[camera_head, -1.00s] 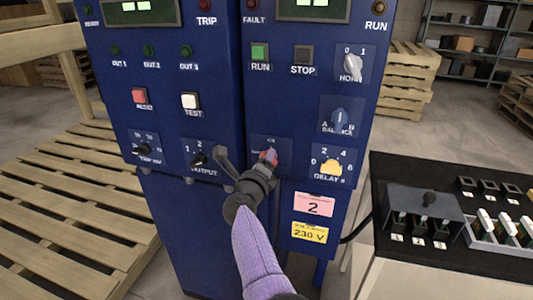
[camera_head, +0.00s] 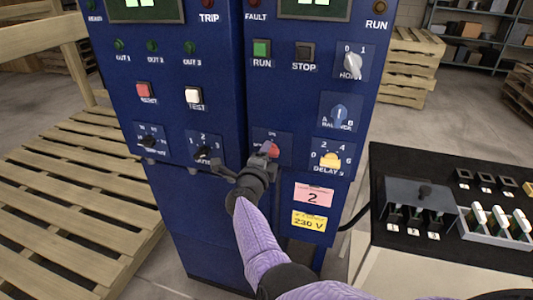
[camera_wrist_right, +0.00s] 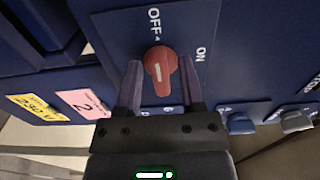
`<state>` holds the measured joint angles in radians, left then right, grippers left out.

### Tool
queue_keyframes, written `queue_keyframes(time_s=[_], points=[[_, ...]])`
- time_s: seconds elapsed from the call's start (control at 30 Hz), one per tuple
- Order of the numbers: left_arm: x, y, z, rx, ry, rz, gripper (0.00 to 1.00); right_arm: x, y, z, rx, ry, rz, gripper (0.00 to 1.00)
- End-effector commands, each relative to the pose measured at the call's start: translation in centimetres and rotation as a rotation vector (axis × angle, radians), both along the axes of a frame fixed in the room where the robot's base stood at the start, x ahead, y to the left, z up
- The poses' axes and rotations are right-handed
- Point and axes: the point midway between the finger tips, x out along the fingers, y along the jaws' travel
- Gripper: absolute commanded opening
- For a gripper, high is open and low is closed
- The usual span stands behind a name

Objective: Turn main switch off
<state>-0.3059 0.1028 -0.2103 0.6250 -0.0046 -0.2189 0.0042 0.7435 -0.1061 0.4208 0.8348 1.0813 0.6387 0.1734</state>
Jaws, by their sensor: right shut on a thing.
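The main switch is a red rotary knob (camera_wrist_right: 160,72) on a blue panel plate, with OFF and ON printed beside it. Its white line points roughly toward the OFF label in the right wrist view. In the head view the knob (camera_head: 270,149) shows just beyond my right gripper (camera_head: 248,168), low on the right-hand cabinet. My right gripper (camera_wrist_right: 160,88) is shut on the knob, with one finger on each side of it. My left gripper is not in view.
The blue cabinet (camera_head: 215,120) carries other knobs close by, including a yellow delay knob (camera_head: 331,160) and a black output knob (camera_head: 203,153). A black-topped bench with switches (camera_head: 450,250) stands at the right. Wooden pallets (camera_head: 80,210) lie at the left.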

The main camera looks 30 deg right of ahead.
Motion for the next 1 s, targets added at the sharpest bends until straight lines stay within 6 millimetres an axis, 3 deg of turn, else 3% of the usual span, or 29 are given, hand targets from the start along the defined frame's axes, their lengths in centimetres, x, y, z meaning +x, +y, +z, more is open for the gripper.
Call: queue_keyframes(time_s=[0.43, 0.47, 0.5, 0.77, 1.0], points=[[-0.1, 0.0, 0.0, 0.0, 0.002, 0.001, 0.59, 0.0, 0.0, -0.1, -0.005, 0.009, 0.001, 0.0], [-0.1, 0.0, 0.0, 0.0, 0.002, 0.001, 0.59, 0.0, 0.0, -0.1, -0.005, 0.009, 0.001, 0.54], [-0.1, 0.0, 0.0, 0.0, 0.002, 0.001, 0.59, 0.0, 0.0, -0.1, -0.005, 0.009, 0.001, 0.57], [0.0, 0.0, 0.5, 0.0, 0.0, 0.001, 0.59, -0.2, 0.3, 0.1, -0.005, 0.007, 0.001, 0.57], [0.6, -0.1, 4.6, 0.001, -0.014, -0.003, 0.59, -3.9, 4.6, 0.6, -0.003, 0.009, 0.003, 0.57]])
